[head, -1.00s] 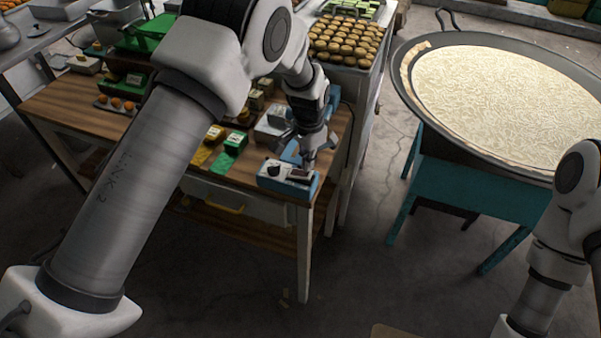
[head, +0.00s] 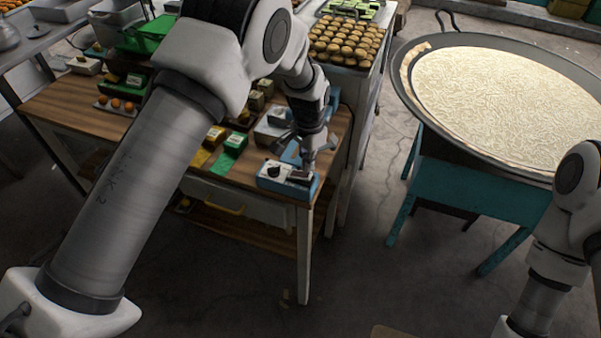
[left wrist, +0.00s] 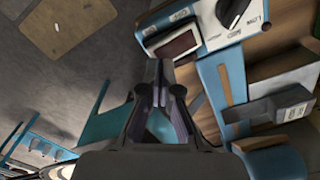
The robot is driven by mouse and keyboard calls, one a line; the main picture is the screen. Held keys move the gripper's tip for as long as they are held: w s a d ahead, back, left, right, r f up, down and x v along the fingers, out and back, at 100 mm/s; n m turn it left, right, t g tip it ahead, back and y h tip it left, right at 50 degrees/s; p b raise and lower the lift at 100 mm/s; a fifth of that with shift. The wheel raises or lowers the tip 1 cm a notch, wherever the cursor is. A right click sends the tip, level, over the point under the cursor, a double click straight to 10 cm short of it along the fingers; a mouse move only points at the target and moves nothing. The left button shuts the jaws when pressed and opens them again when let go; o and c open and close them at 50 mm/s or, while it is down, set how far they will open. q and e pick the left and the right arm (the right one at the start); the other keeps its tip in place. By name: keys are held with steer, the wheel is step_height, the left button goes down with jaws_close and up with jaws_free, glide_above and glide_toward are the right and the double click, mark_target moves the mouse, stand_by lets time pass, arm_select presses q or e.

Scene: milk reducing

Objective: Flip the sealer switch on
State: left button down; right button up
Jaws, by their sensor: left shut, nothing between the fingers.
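The sealer (head: 288,180) is a blue box with a pale control panel at the front right corner of the wooden table. Its panel carries a black knob (head: 274,167) and a dark rocker switch (left wrist: 173,47) in a light frame. In the left wrist view, the knob (left wrist: 233,12) has LOW and MED printed by it. My left gripper (head: 308,170) is shut and empty, with its tips (left wrist: 155,68) pointing down right beside the switch. I cannot tell whether they touch it. My right arm (head: 555,255) shows at the right edge; its gripper is out of view.
Green and yellow packs (head: 228,158) lie left of the sealer on the wooden table (head: 75,100). A tray of round pastries (head: 345,42) stands behind. A wide pan (head: 500,95) on a teal stand (head: 475,190) is at right. The floor between is clear.

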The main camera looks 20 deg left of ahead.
mark_target(307, 175)
arm_select(q)
steer(key=shift+f+b, duration=0.7)
steer(key=shift+f, duration=0.7)
stand_by(0.5)
step_height(307, 175, up, 7)
steer(key=p, duration=0.5)
steer(key=shift+r+p, duration=0.1)
steer(key=shift+p, duration=0.2)
